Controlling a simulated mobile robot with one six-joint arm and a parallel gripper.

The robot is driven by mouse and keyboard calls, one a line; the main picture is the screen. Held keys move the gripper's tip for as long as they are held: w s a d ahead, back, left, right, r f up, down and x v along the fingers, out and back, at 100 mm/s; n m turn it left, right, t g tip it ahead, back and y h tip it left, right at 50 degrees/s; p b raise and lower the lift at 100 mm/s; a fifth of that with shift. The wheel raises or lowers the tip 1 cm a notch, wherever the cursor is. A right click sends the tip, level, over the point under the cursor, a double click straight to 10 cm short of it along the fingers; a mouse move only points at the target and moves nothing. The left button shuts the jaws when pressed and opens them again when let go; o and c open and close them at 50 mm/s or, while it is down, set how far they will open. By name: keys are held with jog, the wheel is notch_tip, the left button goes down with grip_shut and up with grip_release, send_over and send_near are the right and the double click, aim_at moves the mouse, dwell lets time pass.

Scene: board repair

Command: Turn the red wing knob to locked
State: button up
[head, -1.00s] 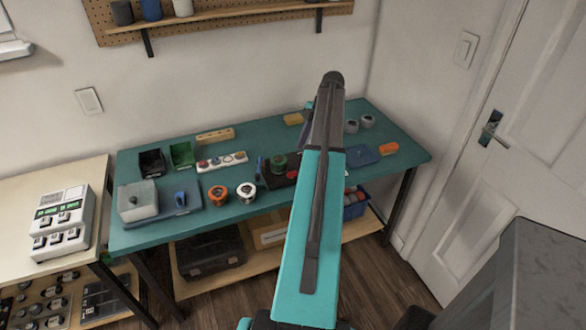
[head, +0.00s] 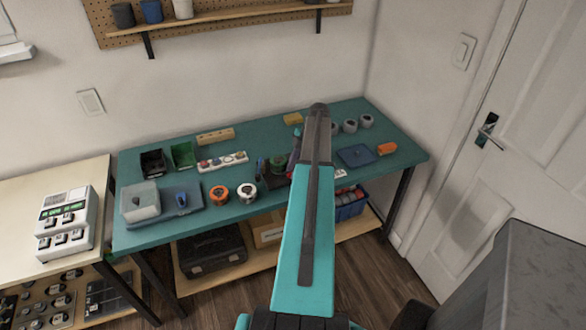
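The red wing knob cannot be made out with certainty. A dark board (head: 272,182) with a green round part (head: 277,165) lies on the teal bench, partly covered by my arm. A small reddish patch (head: 294,158) shows at the arm's left edge, too small to identify. My arm rises across the middle of the head view and bends down behind itself over the bench. My gripper is mostly or wholly hidden behind the forearm. Its fingers cannot be made out, nor whether it touches anything.
A door stands right.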

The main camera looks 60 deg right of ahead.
jog(key=shift+a+f, duration=0.1)
jog(key=shift+f, duration=0.1)
grip_shut()
